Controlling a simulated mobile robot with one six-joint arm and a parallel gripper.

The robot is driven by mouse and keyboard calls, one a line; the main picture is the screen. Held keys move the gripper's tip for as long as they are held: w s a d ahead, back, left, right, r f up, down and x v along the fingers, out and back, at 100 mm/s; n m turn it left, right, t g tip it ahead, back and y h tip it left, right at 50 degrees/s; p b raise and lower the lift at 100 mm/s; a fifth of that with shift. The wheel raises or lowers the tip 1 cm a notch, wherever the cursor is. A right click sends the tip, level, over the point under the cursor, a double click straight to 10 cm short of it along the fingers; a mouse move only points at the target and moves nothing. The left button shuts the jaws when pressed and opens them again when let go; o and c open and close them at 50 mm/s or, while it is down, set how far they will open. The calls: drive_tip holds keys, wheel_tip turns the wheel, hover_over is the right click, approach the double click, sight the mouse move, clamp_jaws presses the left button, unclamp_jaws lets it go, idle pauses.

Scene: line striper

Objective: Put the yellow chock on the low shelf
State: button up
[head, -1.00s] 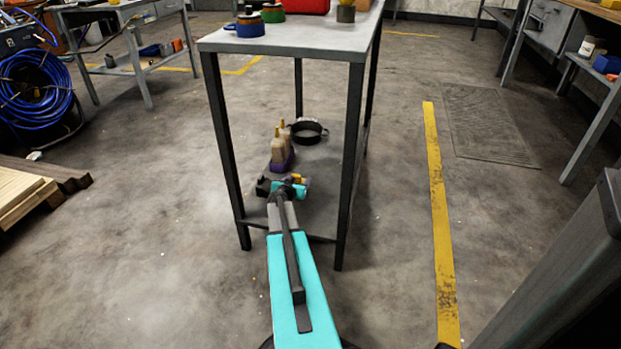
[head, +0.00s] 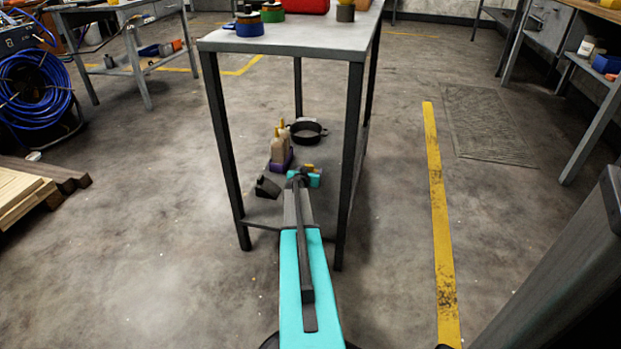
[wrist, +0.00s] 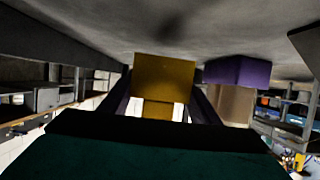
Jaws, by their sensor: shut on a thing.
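The yellow chock (wrist: 165,75) is between the fingers of my gripper (wrist: 158,108) in the wrist view, where the scene appears upside down. In the head view only a small part of the chock (head: 309,167) shows past my gripper (head: 304,178); my arm hides the rest. The low shelf (head: 322,198) is the grey board under the tall table. My gripper is shut on the chock over this shelf. I cannot tell whether the chock touches the board.
A purple holder (head: 281,165) with tan bottles stands left of and behind my gripper. A black round pan (head: 307,132) lies farther back. A dark wedge-shaped block (head: 267,187) is at the left. Table legs (head: 349,165) flank my arm; the tabletop (head: 285,40) is above.

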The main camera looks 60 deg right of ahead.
drive_tip(key=shift+f+b, duration=0.85)
drive_tip(key=shift+f, duration=0.85)
drive_tip(key=shift+f+b, duration=0.15)
drive_tip(key=shift+b, duration=0.15)
drive_tip(key=o, duration=1.4)
drive_tip(key=shift+r+p, duration=0.25)
drive_tip(key=shift+p, duration=0.15)
drive_tip(key=shift+p+v, duration=0.5)
drive_tip(key=shift+v, duration=5.45)
drive_tip(key=shift+a, duration=0.1)
